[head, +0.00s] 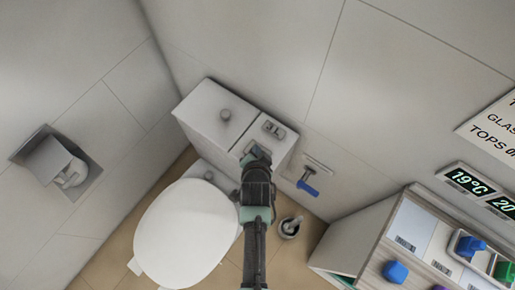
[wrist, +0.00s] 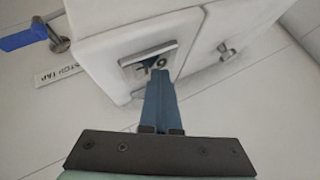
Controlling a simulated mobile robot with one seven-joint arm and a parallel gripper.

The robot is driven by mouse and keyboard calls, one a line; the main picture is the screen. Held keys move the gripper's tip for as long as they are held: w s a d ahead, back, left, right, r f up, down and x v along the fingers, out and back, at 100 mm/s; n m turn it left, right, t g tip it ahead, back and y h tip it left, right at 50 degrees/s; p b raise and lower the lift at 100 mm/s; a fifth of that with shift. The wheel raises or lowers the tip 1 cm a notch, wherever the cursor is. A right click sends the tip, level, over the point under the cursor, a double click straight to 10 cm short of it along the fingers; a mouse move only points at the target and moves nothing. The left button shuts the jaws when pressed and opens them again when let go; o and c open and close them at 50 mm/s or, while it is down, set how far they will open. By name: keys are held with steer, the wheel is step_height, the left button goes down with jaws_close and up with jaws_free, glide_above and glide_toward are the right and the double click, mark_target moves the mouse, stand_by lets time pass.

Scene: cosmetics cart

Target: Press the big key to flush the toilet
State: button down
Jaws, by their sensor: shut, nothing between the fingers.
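The toilet has a white closed lid (head: 185,235) and a box-like white cistern (head: 205,105) behind it. A small flush plate with keys (head: 274,129) is set in the right part of the cistern's top; it also shows in the wrist view (wrist: 148,52). Which key is the big one is hard to tell, as my fingers partly cover the keys. My gripper (head: 255,152) is shut and empty at the cistern's near edge, below the plate in the head view. In the wrist view its blue fingertips (wrist: 157,72) overlap the plate's near side; I cannot tell whether they touch.
A blue stop-tap lever (head: 308,188) sticks out from the wall on the right. A brush holder (head: 290,227) stands on the floor. A cart (head: 345,245) with coloured items is at lower right.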

steer(key=shift+s+f, duration=0.1)
steer(key=shift+f, duration=0.2)
steer(key=shift+r+p, duration=1.1)
steer(key=shift+r, duration=0.25)
step_height(320, 180, up, 5)
steer(key=p, duration=0.4)
steer(key=shift+p, duration=0.3)
stand_by(0.4)
